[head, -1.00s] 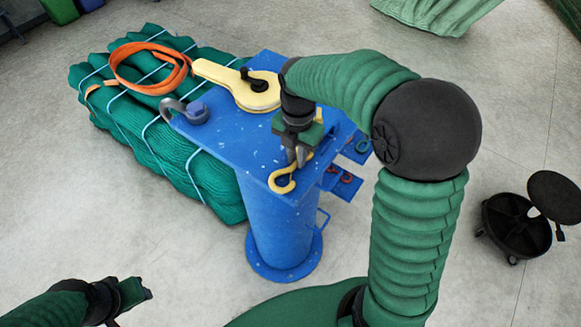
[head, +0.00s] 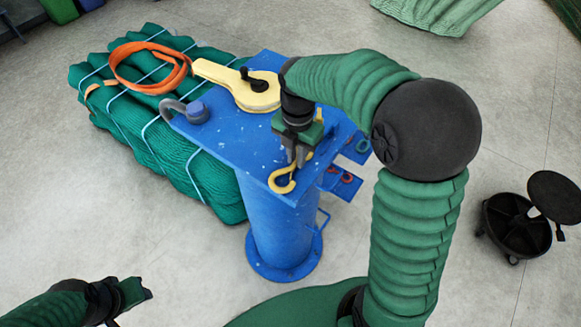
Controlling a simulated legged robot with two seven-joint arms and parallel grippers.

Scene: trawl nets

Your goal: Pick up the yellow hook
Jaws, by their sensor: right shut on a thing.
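The yellow hook (head: 282,182) is at the front corner of the blue stand's top (head: 230,150), its curved end showing below my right gripper. My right gripper (head: 298,160) points down and is shut on the hook's shank, which its fingers partly hide. I cannot tell whether the hook touches the top. My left gripper (head: 135,296) is at the lower left, away from the stand; its fingers are too unclear to tell open from shut.
A yellow block (head: 240,84) with a black fitting and a grey shackle (head: 182,110) are on the stand. Behind lies a strapped green net bundle (head: 190,172) with an orange strap (head: 130,80). Small hooks on side brackets (head: 343,182) sit right.

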